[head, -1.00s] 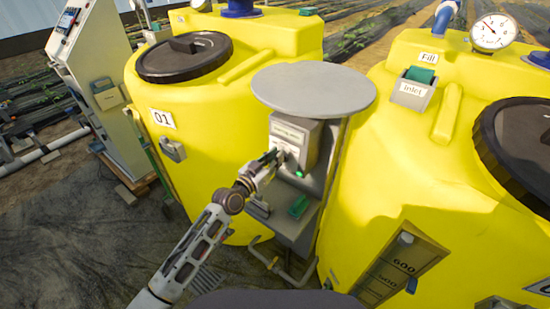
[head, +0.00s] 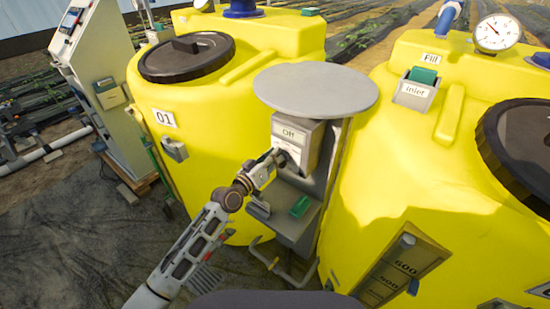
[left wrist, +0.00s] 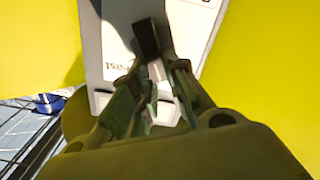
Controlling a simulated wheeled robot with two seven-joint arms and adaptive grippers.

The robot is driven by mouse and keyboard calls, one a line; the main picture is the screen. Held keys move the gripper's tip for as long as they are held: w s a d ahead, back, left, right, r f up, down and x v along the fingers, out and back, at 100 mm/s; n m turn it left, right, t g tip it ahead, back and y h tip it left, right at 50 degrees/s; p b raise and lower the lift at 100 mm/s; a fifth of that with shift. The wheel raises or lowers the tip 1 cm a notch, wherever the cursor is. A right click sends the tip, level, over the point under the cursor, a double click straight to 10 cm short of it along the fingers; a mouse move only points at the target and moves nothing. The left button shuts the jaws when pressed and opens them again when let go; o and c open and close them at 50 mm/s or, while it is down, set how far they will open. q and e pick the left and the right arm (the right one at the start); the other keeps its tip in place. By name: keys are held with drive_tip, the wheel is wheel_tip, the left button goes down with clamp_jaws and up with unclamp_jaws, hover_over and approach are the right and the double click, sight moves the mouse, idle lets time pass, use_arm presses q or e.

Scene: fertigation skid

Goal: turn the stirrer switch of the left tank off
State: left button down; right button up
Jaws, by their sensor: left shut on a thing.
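The left tank (head: 205,110) is yellow, with a black lid and a label reading 01. To its right, under a round grey plate, is the grey stirrer switch box (head: 311,146), whose top label reads "Off". My left gripper (head: 278,157) is at the front of this box, shut on the switch, which its fingers mostly hide in the head view. In the left wrist view, a dark bar (left wrist: 147,38), seemingly the switch handle, shows at the fingertips (left wrist: 158,70) against the pale box face, where "Fast" is printed. My right gripper is not in view.
The round grey plate (head: 315,90) overhangs the box. A grey shelf with a green item (head: 299,206) is below it. A second yellow tank (head: 420,170) stands close on the right. A grey control cabinet (head: 100,90) stands at the left; the ground in front of it is open.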

use_arm(q)
drive_tip(key=shift+w+a+f+n, duration=0.1)
drive_tip(key=shift+a+f+n, duration=0.05)
drive_tip(key=shift+n, duration=0.7)
drive_tip(key=shift+w+a+f+n, duration=0.1)
drive_tip(key=shift+n, duration=0.75)
drive_tip(key=c, duration=1.4)
unclamp_jaws()
drive_tip(key=shift+s+a, duration=0.15)
drive_tip(key=shift+v, duration=5.8)
